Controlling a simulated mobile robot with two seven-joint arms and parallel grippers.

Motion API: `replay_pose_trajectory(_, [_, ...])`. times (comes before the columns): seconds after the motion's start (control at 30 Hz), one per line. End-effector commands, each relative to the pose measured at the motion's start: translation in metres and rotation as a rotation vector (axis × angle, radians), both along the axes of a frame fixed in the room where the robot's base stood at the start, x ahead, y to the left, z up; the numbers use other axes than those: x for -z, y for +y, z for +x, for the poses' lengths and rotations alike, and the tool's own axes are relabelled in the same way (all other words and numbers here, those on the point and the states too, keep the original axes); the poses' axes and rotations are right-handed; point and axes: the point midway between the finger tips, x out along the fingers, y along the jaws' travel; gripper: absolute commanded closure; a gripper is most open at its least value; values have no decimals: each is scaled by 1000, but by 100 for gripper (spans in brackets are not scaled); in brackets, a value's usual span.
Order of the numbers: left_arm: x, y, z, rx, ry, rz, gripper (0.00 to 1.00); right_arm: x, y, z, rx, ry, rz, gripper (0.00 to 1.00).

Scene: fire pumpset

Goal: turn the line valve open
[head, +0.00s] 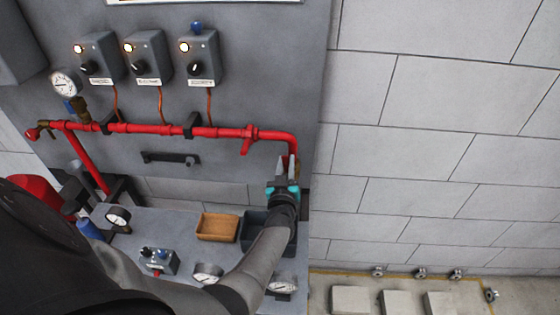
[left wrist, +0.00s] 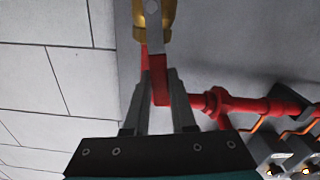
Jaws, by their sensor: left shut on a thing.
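The line valve is at the right end of the red pipe (head: 215,131), where the pipe bends down. In the left wrist view it shows as a brass body (left wrist: 142,32) with a red lever (left wrist: 159,88). My left gripper (head: 286,165) reaches up to it in the head view and hides most of the valve there. In the left wrist view the fingers of this gripper (left wrist: 160,98) stand on both sides of the red lever and are shut on it. The lever points from the brass body toward my gripper. My right gripper is not in view.
Three grey switch boxes (head: 146,57) with lit lamps sit above the pipe. A gauge (head: 64,83) is at the left. Below are a brown tray (head: 216,227), a dark bin (head: 252,232) and more gauges on the grey bench (head: 185,222). The block wall (head: 440,130) to the right is clear.

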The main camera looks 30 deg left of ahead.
Motion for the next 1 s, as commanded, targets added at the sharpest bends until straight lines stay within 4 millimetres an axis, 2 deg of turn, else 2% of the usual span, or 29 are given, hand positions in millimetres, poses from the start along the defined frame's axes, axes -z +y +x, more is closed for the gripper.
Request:
replay_pose_trajectory(0.4, [-1,-13,7,1,89,161,100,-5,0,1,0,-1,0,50])
replay_pose_trajectory(0.97, [-1,-15,8,2,102,186,100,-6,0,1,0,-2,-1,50])
replay_pose_trajectory(1.0, [-1,-15,8,2,101,185,72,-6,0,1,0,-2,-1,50])
